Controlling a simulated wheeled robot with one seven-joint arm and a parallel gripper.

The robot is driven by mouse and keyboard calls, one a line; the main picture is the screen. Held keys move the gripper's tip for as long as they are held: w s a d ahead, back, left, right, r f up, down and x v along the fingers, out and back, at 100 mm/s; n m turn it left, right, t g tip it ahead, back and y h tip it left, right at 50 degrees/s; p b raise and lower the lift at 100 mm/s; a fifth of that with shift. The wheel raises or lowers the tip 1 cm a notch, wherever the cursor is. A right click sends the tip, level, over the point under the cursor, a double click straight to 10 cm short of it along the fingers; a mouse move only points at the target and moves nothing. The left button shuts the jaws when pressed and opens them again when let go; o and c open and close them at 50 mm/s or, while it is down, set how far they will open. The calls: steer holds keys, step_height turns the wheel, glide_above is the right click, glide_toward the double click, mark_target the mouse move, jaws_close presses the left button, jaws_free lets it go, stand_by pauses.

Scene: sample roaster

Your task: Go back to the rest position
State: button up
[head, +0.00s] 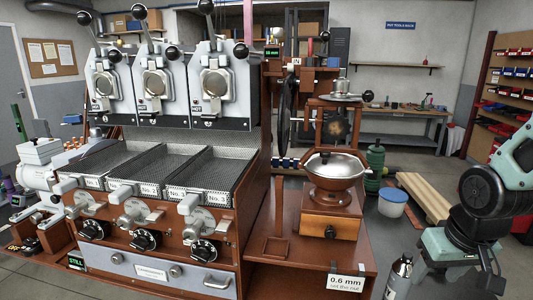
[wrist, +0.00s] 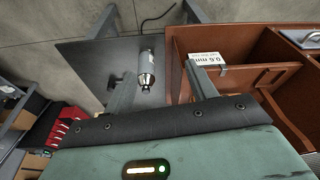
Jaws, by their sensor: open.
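My gripper (wrist: 159,70) is open with nothing between its fingers. In the head view my arm comes in at the right edge, and the gripper hangs low at the right, beside the roaster bench. In the wrist view a silver metal bottle (wrist: 147,65) appears between the fingers, on a dark surface beyond them. The same bottle (head: 398,278) shows at the bottom of the head view, left of my gripper. I cannot tell how far the fingers are from it.
The wooden bench carries a grinder (head: 333,190) and a "0.6 mm" card (head: 346,283), also in the wrist view (wrist: 206,59). The three-unit roaster (head: 155,205) fills the left. A white tub with a blue lid (head: 392,202) and a green canister (head: 375,168) stand behind.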

steer(key=s+a+r+n+g, duration=0.1)
steer(key=s+a+n, duration=0.3)
steer(key=s+a, duration=0.3)
steer(key=s+a+r+n+g, duration=0.1)
steer(key=s+a+n, duration=0.3)
steer(key=s+a, duration=0.3)
steer(key=a, duration=0.5)
steer(key=shift+s+r+g+y, duration=0.25)
steer(key=shift+r+g+y, duration=0.05)
steer(key=shift+g, duration=0.1)
